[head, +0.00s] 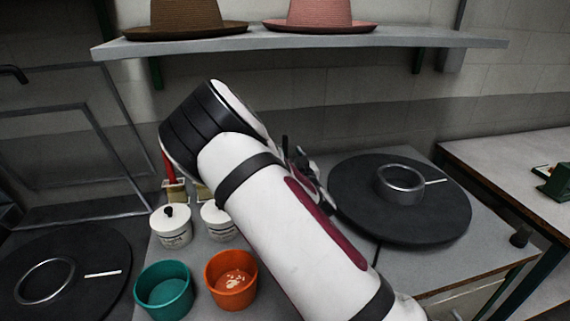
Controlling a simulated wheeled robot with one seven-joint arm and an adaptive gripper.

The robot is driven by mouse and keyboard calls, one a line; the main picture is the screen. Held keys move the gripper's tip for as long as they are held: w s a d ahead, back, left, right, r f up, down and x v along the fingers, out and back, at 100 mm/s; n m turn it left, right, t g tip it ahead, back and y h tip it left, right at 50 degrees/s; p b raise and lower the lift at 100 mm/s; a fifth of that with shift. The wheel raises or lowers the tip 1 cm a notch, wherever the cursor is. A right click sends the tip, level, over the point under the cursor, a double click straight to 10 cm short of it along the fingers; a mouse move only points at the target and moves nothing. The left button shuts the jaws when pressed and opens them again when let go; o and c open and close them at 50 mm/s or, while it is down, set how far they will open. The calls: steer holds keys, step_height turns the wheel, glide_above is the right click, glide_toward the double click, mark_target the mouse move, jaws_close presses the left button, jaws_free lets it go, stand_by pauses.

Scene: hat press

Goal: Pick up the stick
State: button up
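A short, thin white stick-like piece (103,273) shows on the left black disc, right of a metal ring. A similar white piece (436,181) shows at the right disc, beside another metal ring. I cannot tell whether either is a loose stick or a mark. A thin red upright handle (168,166) shows behind the white jars, partly hidden by my arm. My gripper (305,163) is mostly hidden behind my arm, left of the right disc. Its fingertips cannot be made out, nor whether it holds anything.
Black discs lie at left (95,240) and right (345,195). White lidded jars (172,234), a teal bowl (164,297) and an orange bowl (232,284) stand between them. A shelf (440,40) with a brown hat (190,15) and a pink hat (315,14) is above.

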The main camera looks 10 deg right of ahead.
mark_target(286, 144)
steer(key=shift+w, duration=3.55)
steer(key=shift+r, duration=0.1)
jaws_close()
